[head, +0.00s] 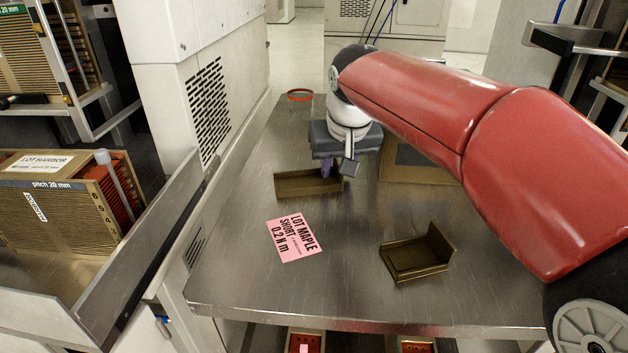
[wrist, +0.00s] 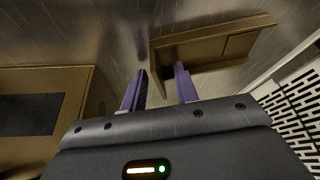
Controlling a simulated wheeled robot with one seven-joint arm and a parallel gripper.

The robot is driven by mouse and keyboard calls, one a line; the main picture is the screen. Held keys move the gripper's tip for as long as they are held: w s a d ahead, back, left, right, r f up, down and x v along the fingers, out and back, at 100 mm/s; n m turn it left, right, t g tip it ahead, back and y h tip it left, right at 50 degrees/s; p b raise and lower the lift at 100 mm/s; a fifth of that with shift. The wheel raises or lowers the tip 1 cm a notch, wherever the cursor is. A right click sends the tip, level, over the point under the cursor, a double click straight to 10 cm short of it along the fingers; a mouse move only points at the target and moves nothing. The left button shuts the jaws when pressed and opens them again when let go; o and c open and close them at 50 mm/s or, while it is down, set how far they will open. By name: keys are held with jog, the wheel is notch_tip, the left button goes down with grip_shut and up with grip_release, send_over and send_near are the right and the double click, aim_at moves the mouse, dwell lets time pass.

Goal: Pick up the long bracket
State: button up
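Two brown, angled sheet brackets lie on the metal table. The farther one (head: 300,184) looks the longer and narrower, with a raised wall; I take it as the long bracket. The nearer one (head: 415,258) looks shorter and wider, with a raised side wall. My gripper (head: 328,170) is at the right end of the farther bracket, its purple fingers pointing down. In the wrist view my gripper (wrist: 161,68) has its fingers apart, and an end of the farther bracket (wrist: 205,48) shows between and beyond the tips. I cannot tell whether they touch.
A pink card (head: 294,239) reading "LOT MAPLE SHORT 0.2 N m" lies between the brackets. A brown board with a dark panel (head: 415,158) lies right of my gripper, partly behind my arm. A red ring (head: 300,95) is at the far end. A vented cabinet (head: 207,100) borders the left.

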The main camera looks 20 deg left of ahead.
grip_shut()
jog(key=shift+r, duration=0.1)
